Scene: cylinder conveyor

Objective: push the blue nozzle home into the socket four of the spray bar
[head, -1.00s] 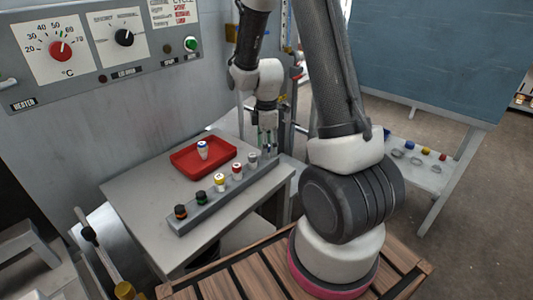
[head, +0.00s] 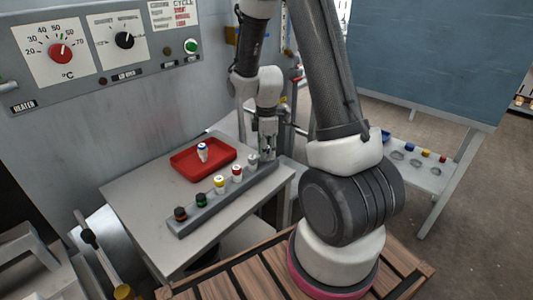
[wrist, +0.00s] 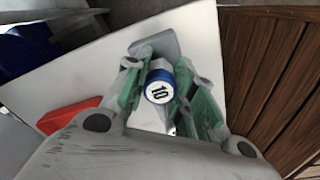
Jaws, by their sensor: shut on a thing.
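My gripper (head: 268,152) is low over the far right end of the grey spray bar (head: 213,208). In the wrist view my gripper (wrist: 158,100) is shut on the blue nozzle (wrist: 159,87), which has a white top marked 10 and a blue rim. The bar's grey end (wrist: 155,43) shows just beyond the nozzle. The fingers hide the nozzle's lower end and the socket under it, so I cannot tell how deep it sits. Along the bar stand an orange-and-black nozzle (head: 180,214), a green one (head: 201,200), a yellow one (head: 219,185), a red one (head: 237,173) and a greyish one (head: 252,161).
A control panel (head: 90,55) is on the wall behind. A side shelf (head: 425,172) with small coloured parts stands at the right. The table's left part is clear.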

